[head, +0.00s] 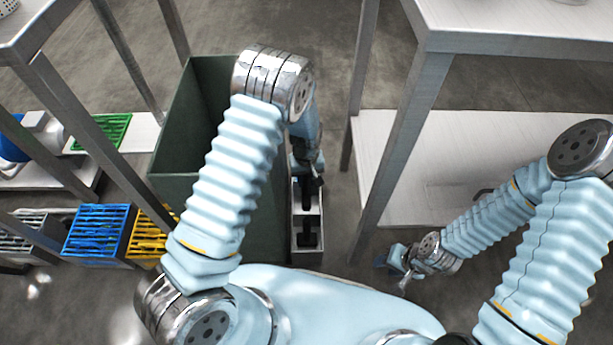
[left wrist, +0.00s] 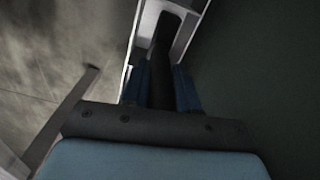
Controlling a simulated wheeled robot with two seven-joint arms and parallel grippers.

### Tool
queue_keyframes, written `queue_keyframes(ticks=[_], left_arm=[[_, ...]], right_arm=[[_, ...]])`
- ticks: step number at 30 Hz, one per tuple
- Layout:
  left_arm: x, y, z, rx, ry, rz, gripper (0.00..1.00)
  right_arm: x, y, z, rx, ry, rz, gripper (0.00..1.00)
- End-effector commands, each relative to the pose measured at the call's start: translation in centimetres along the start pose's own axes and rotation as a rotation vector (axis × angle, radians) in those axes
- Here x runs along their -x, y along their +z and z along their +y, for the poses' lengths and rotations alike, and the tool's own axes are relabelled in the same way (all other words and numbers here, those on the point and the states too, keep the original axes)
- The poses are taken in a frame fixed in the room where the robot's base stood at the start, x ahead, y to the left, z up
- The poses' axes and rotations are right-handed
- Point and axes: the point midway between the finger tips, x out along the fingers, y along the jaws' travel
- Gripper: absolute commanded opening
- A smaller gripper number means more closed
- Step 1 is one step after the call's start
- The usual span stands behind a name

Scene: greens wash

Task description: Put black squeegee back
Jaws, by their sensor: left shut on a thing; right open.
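The black squeegee (left wrist: 161,62) shows in the left wrist view as a dark bar running between the two blue fingers of my left gripper (left wrist: 160,88). My left gripper is shut on it. In the head view this gripper (head: 310,168) is at the far end of a narrow white holder (head: 294,222), partly hidden by my arm. The holder's white walls also show around the far end of the bar in the left wrist view (left wrist: 190,28). Whether the squeegee touches the holder's bottom is hidden. My right gripper (head: 396,265) is open and empty, low on the right.
A tall dark green bin (head: 185,125) stands directly left of the holder. A second black item (head: 307,235) is in the holder's near part. A steel table with a white lower shelf (head: 400,150) stands right. Blue (head: 97,230) and yellow (head: 148,235) racks are left.

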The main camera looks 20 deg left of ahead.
Motion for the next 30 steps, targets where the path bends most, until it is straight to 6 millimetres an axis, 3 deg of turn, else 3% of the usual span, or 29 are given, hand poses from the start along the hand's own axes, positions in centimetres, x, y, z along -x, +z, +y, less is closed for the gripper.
queue_keyframes(ticks=[3,18,30], left_arm=[[-1.9,0.0,0.0,0.000,0.000,0.000,0.00],[-7.2,0.0,0.0,0.000,0.001,0.001,0.00],[-7.6,0.0,0.0,0.000,0.001,0.001,0.00]], right_arm=[[-1.4,0.0,0.5,0.000,-0.001,-0.001,0.43],[-5.2,0.4,1.4,0.002,-0.011,-0.014,0.43],[-5.5,0.4,1.4,0.003,-0.012,-0.016,0.43]])
